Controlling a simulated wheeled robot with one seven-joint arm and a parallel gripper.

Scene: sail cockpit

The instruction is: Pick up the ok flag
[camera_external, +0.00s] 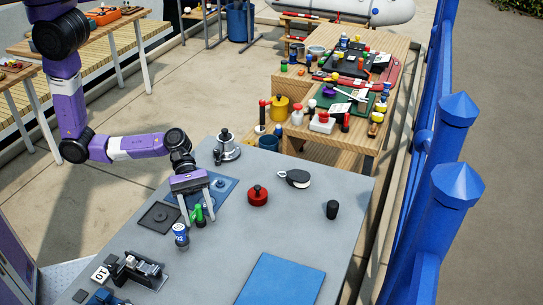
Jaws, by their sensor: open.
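My gripper (198,205) points down over the left middle of the grey table (300,230), with its jaws open. A small green object (198,214) shows between and beside the fingers; it may be the ok flag, but no lettering on it can be read. I cannot tell whether the fingers touch it. The gripper partly hides it. A blue and white can (181,235) stands just in front of the gripper.
A blue mat (228,190) and a dark square plate (159,217) lie by the gripper. A silver winch (226,148), red knob (257,196), black-and-white block (294,178) and black cup (332,209) stand on the table. A blue panel (281,281) lies in front.

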